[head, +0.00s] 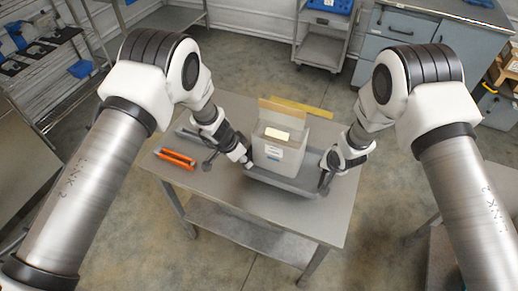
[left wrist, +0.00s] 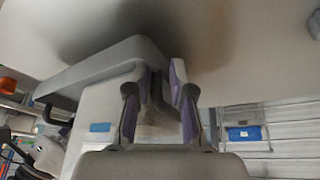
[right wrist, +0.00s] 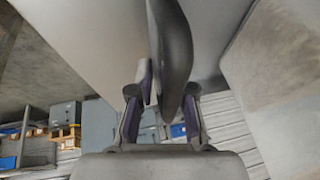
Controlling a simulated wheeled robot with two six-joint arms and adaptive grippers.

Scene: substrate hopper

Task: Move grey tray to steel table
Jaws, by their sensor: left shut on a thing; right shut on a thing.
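The grey tray (head: 285,183) is on or just above a metal-topped table (head: 225,192); I cannot tell if it touches. A white labelled bin (head: 280,155) stands upright in it, with a pale block inside its open top. My left gripper (head: 246,162) is shut on the tray's left end; in the left wrist view the tray's rim (left wrist: 105,70) runs into the fingers (left wrist: 160,95). My right gripper (head: 325,178) is shut on the tray's right end; in the right wrist view a dark grey edge (right wrist: 175,55) passes between the fingers (right wrist: 168,95).
An orange tool (head: 177,158) lies on the table at left. A yellow strip (head: 302,107) lies at the far edge. A grey trolley (head: 322,45) and blue-grey cabinets (head: 405,25) stand behind. Shelving (head: 45,60) is at left. Another surface shows at the right edge.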

